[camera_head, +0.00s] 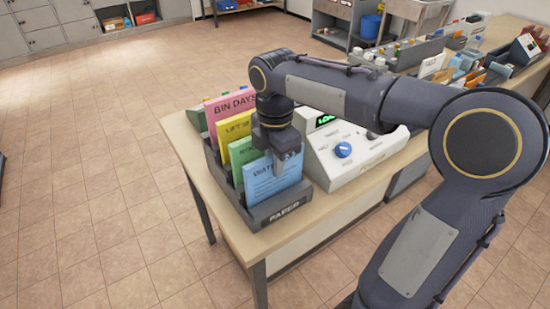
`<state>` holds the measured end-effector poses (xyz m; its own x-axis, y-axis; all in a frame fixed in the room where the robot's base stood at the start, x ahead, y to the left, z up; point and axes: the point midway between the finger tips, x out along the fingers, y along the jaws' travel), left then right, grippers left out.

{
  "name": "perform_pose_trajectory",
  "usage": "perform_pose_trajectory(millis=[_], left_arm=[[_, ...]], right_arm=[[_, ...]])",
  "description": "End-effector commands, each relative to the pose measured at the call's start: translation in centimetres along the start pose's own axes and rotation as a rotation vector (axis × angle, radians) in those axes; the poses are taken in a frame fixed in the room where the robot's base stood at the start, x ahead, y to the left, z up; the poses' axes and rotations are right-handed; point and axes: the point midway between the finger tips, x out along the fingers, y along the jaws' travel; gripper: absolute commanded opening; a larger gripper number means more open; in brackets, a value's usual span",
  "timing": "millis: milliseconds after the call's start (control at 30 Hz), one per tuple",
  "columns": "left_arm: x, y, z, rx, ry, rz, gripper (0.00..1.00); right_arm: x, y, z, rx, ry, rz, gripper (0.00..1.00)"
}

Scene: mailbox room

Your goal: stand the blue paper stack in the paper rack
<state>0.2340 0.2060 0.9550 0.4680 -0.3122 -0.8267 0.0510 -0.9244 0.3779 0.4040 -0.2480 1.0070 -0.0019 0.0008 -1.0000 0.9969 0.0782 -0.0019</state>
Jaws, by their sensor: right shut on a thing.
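The paper rack (287,212) is a dark grey holder labelled PAPER at the near left end of the table. The blue paper stack (272,181) stands in its front slot, leaning back slightly. Pink (222,107), yellow (235,128) and green (243,152) stacks stand in the slots behind it. My right gripper (284,160) points down at the top edge of the blue stack and is shut on it. Its fingers partly cover the printed word. Whether the stack's bottom rests on the rack floor is hidden. My left gripper is not in view.
A white machine (352,150) with a blue knob and green display stands right beside the rack. My right arm passes above it. Grey sorting trays (408,52) with several items lie farther along the table (240,243). The tiled floor at left is clear.

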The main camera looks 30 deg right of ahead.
Motion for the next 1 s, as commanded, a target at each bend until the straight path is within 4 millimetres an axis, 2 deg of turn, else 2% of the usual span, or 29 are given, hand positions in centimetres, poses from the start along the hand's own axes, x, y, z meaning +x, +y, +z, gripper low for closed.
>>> perform_pose_trajectory(millis=[167, 200, 400, 667, 1000], left_arm=[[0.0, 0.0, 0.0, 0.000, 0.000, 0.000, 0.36], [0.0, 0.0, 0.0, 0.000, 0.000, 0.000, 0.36], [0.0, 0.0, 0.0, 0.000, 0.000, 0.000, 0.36], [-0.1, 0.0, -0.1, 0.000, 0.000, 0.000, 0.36], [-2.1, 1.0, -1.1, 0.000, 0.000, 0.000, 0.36]], right_arm=[[-0.1, 0.0, 0.0, 0.000, 0.000, 0.001, 0.00], [-0.1, 0.0, 0.0, 0.000, 0.000, 0.001, 0.17], [-0.1, 0.0, 0.0, 0.000, 0.000, 0.001, 0.40], [-0.1, 0.0, 0.0, 0.000, 0.000, -0.001, 0.40], [-2.5, 0.0, 0.0, 0.000, 0.000, 0.000, 0.40]])
